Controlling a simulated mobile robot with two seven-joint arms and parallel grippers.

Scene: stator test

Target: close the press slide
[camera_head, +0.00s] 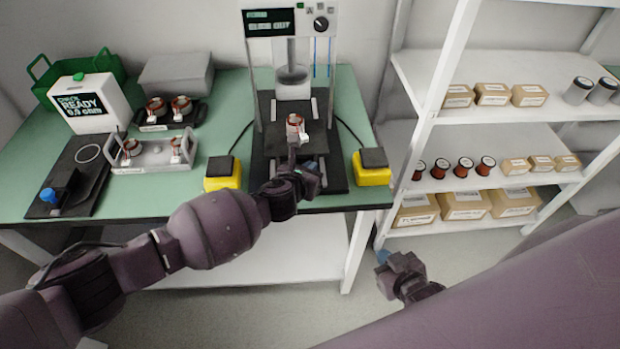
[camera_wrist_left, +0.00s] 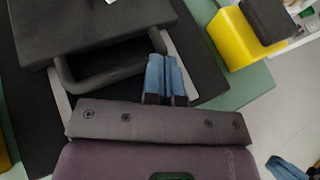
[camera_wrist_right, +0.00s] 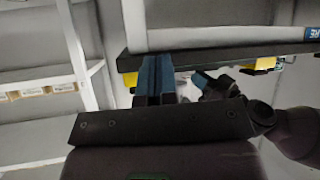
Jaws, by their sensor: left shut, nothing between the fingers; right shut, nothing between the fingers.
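The press (camera_head: 289,75) stands at the back middle of the green table, and its display (camera_head: 269,22) seems to read "SLIDE OUT". Its slide (camera_head: 312,146) is out toward me, with a copper-wound stator (camera_head: 295,125) on it below the ram. The slide's dark handle (camera_wrist_left: 112,62) shows in the left wrist view. My left gripper (camera_head: 314,172) is shut and empty, its blue fingertips (camera_wrist_left: 166,72) close against the handle's right end; I cannot tell whether they touch. My right gripper (camera_head: 383,258) is shut and empty, low beyond the table's front right corner; it also shows in the right wrist view (camera_wrist_right: 155,75).
Yellow button boxes (camera_head: 222,174) (camera_head: 371,168) flank the press. A grey stator tray (camera_head: 153,154), a white tester (camera_head: 92,104) and a dark fixture (camera_head: 68,178) stand at left. White shelves (camera_head: 466,131) with boxes and spools are at right.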

